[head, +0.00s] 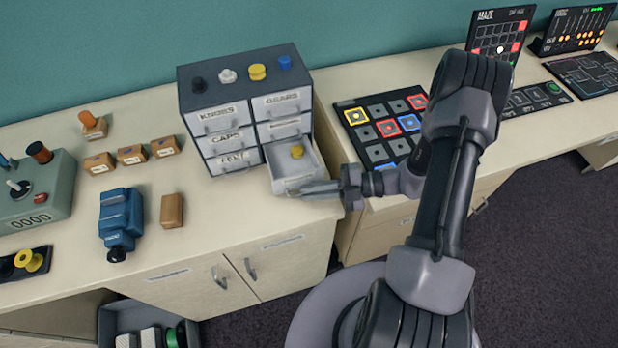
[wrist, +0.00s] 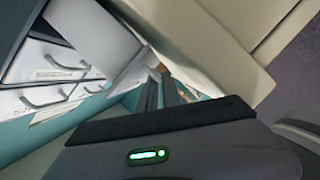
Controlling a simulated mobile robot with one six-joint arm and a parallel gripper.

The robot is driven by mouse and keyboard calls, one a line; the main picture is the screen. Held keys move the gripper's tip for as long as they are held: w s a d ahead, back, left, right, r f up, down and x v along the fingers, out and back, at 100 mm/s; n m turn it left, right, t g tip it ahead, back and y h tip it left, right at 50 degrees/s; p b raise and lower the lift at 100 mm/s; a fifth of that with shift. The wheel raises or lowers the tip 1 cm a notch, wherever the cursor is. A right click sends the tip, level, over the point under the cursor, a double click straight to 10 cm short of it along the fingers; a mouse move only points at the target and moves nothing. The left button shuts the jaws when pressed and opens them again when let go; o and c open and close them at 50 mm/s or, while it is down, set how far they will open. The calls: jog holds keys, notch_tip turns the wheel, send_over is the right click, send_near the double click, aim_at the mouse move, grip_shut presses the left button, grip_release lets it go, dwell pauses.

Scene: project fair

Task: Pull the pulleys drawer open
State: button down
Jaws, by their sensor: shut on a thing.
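A small dark grey drawer cabinet (head: 190,95) with white drawers stands on the counter. Its bottom right drawer (head: 290,172) is pulled out and shows a yellow part (head: 297,152) inside. That drawer's front label is hidden or unreadable. My gripper (head: 318,189) is at the front of this drawer, shut on its handle, which the fingers mostly hide. In the wrist view the fingers (wrist: 160,92) reach to the drawer front, and other closed drawers with handles (wrist: 48,95) show at left. Labels reading knobs, gears and caps are on other drawers.
Knobs and caps, including a yellow one (head: 257,72), stand on the cabinet top. A button panel (head: 375,154) lies to the right. Small brown boxes (head: 132,155) and a blue device (head: 121,217) are on the counter at left. Counter doors (head: 230,270) are below.

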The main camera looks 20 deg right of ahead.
jog(key=shift+f, duration=0.1)
jog(key=c, duration=1.8)
grip_release()
jog(key=shift+w, duration=0.1)
jog(key=shift+c, duration=0.2)
jog(key=p+v, duration=0.2)
jog(key=v, duration=1.5)
jog(key=shift+d+p, duration=0.25)
jog(key=shift+p, duration=0.05)
